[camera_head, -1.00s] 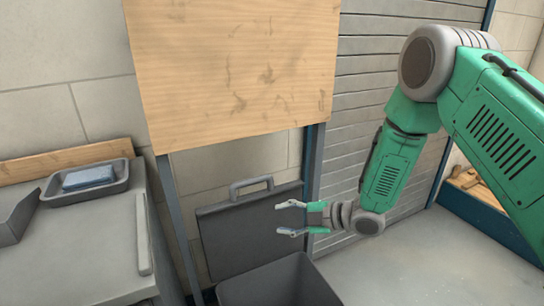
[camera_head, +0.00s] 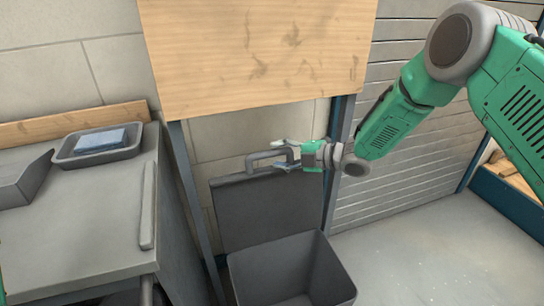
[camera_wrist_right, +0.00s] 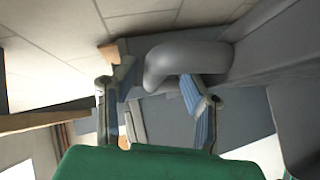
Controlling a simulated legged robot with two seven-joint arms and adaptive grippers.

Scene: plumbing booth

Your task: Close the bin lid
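The dark grey bin (camera_head: 290,270) stands open at the bottom centre of the head view. Its lid (camera_head: 265,210) is raised upright behind the opening, with a grey loop handle (camera_head: 262,156) on its top edge. My right gripper (camera_head: 281,155) is at the right end of this handle, fingers pointing left. In the right wrist view, its two fingers (camera_wrist_right: 158,88) are spread apart, and the rounded grey handle (camera_wrist_right: 185,60) lies at and partly between their tips. I cannot tell whether they touch it. My left gripper is not in view.
A grey counter (camera_head: 85,220) with a tray (camera_head: 70,152) holding a blue block (camera_head: 100,139) stands at left. A wooden board (camera_head: 260,55) on blue-grey posts hangs above the lid. Grey floor (camera_head: 420,240) is clear at right.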

